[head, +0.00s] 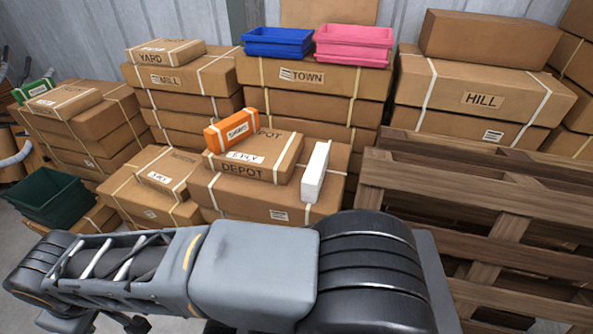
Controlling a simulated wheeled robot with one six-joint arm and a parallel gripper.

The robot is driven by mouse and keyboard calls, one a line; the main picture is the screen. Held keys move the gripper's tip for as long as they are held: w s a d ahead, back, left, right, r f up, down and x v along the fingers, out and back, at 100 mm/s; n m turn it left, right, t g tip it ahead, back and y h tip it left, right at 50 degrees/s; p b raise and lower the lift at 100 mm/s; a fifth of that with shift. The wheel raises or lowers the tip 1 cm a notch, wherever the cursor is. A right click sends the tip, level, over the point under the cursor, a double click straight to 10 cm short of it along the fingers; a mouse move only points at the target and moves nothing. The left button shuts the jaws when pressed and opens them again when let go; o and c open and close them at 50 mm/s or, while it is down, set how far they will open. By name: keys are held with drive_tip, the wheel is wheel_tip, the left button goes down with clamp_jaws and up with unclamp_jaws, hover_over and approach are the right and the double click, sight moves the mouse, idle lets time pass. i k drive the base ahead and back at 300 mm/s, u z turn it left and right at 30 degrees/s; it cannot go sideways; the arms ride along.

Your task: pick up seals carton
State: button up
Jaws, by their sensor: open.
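An orange carton (216,138) with a white label lies on top of a brown box marked DEPOT (284,160), near the middle of the head view. The lettering on its label is too small to read surely, so I cannot confirm that it is the seals carton. A small white carton (316,172) stands upright to its right, beside the DEPOT box. A green carton (35,88) with a white label lies at the far left. My arm crosses the bottom of the view, in front of the boxes.
Strapped brown boxes marked TOWN (330,77), MILL (160,80) and HILL (482,99) stand stacked behind. A blue bin (277,42) and a pink bin (353,45) sit on top. Wooden pallets (470,205) fill the right. A dark green bin (47,197) stands left.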

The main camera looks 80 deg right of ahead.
sight(313, 177)
drive_tip(key=z, duration=0.05)
drive_tip(key=i, duration=1)
drive_tip(key=z, duration=4)
drive_tip(key=i, duration=0.5)
drive_tip(key=z, duration=0.05)
drive_tip(key=k, duration=1)
drive_tip(key=u, duration=0.85)
drive_tip(key=i, duration=0.85)
drive_tip(key=z, duration=0.45)
